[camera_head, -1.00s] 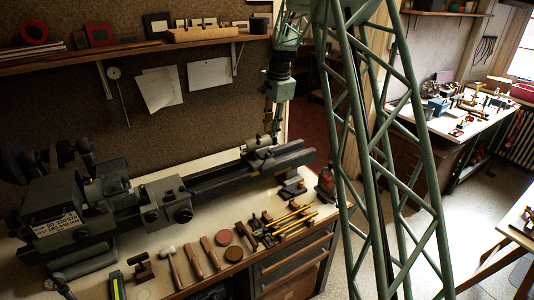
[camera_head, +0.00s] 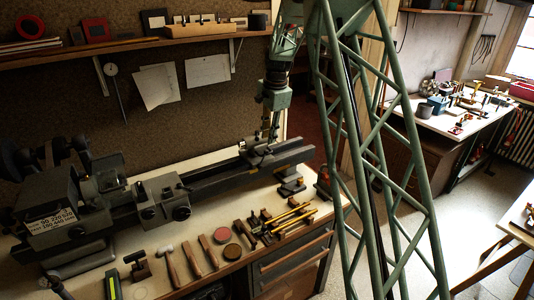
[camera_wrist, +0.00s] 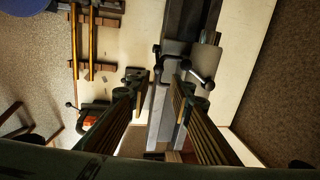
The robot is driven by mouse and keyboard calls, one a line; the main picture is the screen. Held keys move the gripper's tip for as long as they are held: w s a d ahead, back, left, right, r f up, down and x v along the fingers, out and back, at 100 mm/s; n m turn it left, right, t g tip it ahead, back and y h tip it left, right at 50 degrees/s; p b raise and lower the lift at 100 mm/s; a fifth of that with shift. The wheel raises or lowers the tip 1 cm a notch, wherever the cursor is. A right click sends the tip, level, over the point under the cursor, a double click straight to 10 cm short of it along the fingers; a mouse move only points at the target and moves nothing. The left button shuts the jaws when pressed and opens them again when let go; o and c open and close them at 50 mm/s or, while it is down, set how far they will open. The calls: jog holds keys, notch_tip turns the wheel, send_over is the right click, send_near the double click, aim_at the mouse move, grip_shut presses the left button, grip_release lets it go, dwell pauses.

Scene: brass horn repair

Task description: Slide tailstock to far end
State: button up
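The grey tailstock (camera_head: 257,153) stands on the long dark lathe bed (camera_head: 214,181), near the bed's right end. My gripper (camera_head: 266,141) points down at the tailstock and overlaps it in the head view. In the wrist view, my gripper (camera_wrist: 160,80) has its two ribbed fingers apart, with part of the bed between them. The tailstock (camera_wrist: 205,58), with its dark handles, shows just beyond the fingertips, mostly toward the right finger. Contact cannot be told.
The headstock (camera_head: 52,210) and carriage (camera_head: 160,198) are at the left of the bed. A wall shelf (camera_head: 130,52) runs behind. The bed between carriage and tailstock looks clear.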

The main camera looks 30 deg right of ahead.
aim_at(258, 147)
jog(key=shift+w+a+f+b, duration=0.1)
jog(key=shift+w+f+b, duration=0.3)
jog(key=shift+f, duration=0.95)
jog(key=shift+w+d+f+b, duration=0.1)
jog(key=shift+f+b, duration=0.45)
jog(key=shift+f, duration=0.75)
jog(key=shift+w+a+f+b, duration=0.15)
jog(key=shift+f+b, duration=0.35)
jog(key=shift+f, duration=0.85)
jog(key=shift+c, duration=0.2)
jog(key=shift+r, duration=0.1)
grip_shut()
